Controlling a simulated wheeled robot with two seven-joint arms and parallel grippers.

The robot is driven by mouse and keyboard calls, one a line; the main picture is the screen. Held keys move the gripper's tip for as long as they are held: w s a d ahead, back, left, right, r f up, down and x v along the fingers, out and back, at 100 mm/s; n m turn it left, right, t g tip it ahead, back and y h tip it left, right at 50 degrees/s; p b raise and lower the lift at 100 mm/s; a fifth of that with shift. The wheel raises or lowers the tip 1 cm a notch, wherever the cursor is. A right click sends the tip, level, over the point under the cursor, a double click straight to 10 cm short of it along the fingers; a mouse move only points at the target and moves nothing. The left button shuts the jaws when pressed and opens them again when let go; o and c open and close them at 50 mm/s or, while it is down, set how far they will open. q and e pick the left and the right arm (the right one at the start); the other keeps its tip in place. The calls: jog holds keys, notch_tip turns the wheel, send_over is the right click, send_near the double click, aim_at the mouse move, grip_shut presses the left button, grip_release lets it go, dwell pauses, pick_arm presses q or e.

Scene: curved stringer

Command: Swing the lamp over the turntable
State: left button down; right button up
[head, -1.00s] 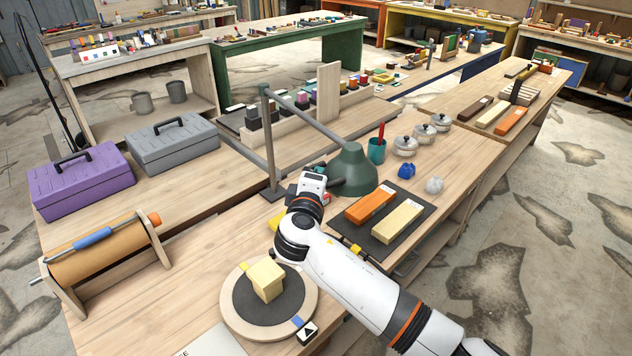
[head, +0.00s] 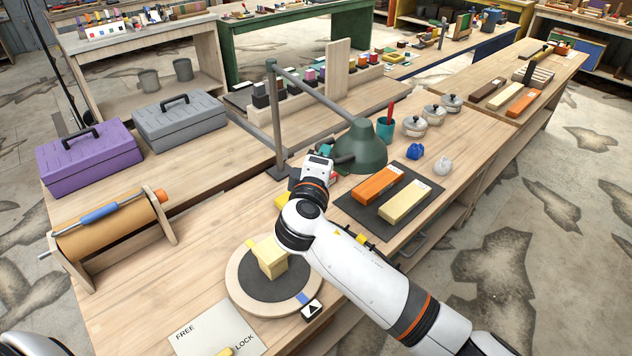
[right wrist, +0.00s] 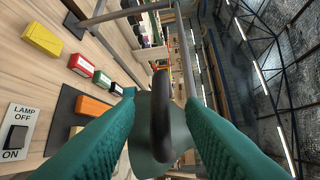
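The lamp has a dark green shade (head: 364,148) on a grey jointed arm (head: 315,88) and upright post (head: 277,125). The shade hangs beside the black stone tray, behind and right of the turntable. The round wooden turntable (head: 238,292) has a dark disc and a pale yellow block (head: 271,257) on it. My right gripper (head: 338,165) is at the shade's left side. In the right wrist view its teal fingers (right wrist: 160,97) stand apart on either side of the shade's dark handle (right wrist: 161,115), with gaps visible. My left gripper is out of view.
A FREE/LOCK plate (head: 205,332) lies in front of the turntable. Orange (head: 378,186) and cream (head: 405,202) stones lie on a black tray. A teal cup (head: 385,128) and lidded jars stand behind the shade. A lamp switch (right wrist: 15,135) shows at the wrist view's left.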

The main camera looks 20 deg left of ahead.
jog(key=b+v, duration=0.2)
jog(key=v, duration=0.6)
jog(key=shift+s, duration=0.35)
